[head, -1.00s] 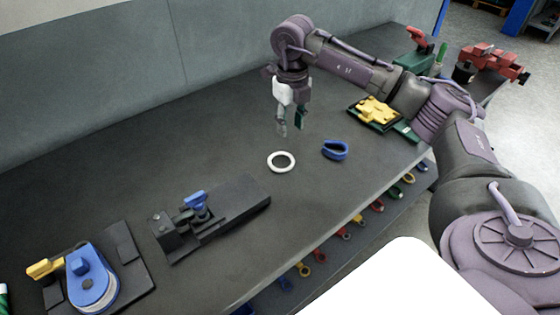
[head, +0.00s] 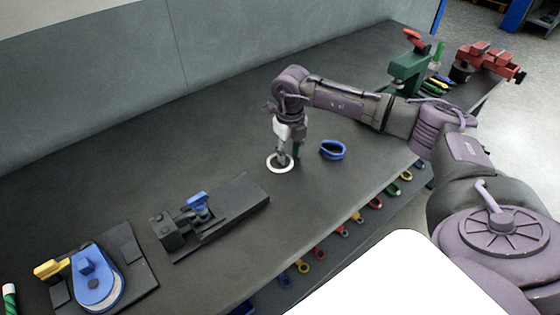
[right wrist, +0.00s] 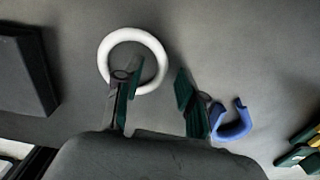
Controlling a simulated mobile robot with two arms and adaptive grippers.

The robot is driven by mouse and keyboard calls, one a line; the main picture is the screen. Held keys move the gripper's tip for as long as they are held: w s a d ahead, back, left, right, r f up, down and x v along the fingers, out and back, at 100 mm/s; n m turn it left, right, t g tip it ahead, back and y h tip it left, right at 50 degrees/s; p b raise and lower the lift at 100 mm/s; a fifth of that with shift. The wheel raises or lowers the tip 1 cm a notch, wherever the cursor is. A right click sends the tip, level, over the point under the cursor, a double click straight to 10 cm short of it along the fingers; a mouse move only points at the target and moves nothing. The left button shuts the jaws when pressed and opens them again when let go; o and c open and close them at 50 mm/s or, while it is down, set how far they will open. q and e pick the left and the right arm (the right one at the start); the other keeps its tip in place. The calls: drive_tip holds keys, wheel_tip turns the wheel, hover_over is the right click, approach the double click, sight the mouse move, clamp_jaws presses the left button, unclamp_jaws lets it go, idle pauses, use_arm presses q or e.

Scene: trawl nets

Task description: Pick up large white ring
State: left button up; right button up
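The large white ring (head: 271,166) lies flat on the dark bench, and it also shows in the right wrist view (right wrist: 105,50). My right gripper (head: 286,160) points down at the ring in the head view. In the right wrist view my right gripper (right wrist: 158,85) is open, its two green-padded fingers apart. I cannot tell whether a finger touches the ring. My left gripper is not in view.
A blue open loop (head: 333,150) lies just right of the ring, also in the right wrist view (right wrist: 232,122). A black fixture with a blue knob (head: 198,203) stands to the left. A blue tape-like device (head: 95,280) is nearer left. Bench behind the ring is clear.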

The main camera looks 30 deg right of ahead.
clamp_jaws()
drive_tip(key=shift+r, duration=0.1)
